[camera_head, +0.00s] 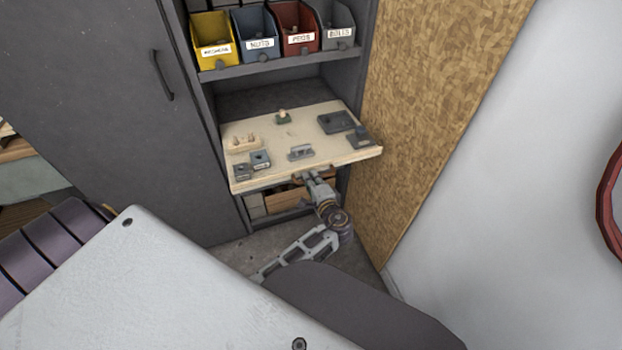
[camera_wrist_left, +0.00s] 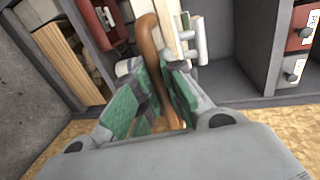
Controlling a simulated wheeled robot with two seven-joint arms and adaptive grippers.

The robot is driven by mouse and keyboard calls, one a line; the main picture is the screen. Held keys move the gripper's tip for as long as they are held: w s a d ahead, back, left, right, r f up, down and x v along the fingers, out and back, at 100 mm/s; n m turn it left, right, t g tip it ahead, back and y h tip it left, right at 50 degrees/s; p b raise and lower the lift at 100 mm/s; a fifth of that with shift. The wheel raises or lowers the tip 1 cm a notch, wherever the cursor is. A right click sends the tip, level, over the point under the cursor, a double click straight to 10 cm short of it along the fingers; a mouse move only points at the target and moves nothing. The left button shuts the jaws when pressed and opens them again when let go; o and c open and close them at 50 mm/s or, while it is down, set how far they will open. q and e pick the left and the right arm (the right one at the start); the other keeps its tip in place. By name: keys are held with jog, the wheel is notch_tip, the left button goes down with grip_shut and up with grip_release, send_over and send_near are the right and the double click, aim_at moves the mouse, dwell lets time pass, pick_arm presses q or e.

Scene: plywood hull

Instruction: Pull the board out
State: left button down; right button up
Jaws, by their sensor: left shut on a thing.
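The light wooden board (camera_head: 318,130) juts out of the dark cabinet's open bay like a shelf, bearing several small fittings. A brown handle (camera_wrist_left: 149,42) is at its front edge. My left gripper (camera_head: 306,177) is at the middle of that edge, just below the board top. In the left wrist view, the green-padded fingers of the left gripper (camera_wrist_left: 160,92) are shut around the handle. The board's pale edge (camera_wrist_left: 170,38) shows beside it. In the head view the handle is mostly hidden by the gripper. My right gripper is not in view.
Above the board is a shelf (camera_head: 285,63) with yellow, blue, red and grey bins. A closed dark door (camera_head: 110,100) stands left, with a chipboard panel (camera_head: 435,90) close on the right. Wooden pieces (camera_head: 285,198) lie in the bay below. Some floor is clear in front.

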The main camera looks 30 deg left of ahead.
pick_arm(q)
jog(key=c, duration=1.5)
grip_release()
jog(key=shift+r, duration=0.1)
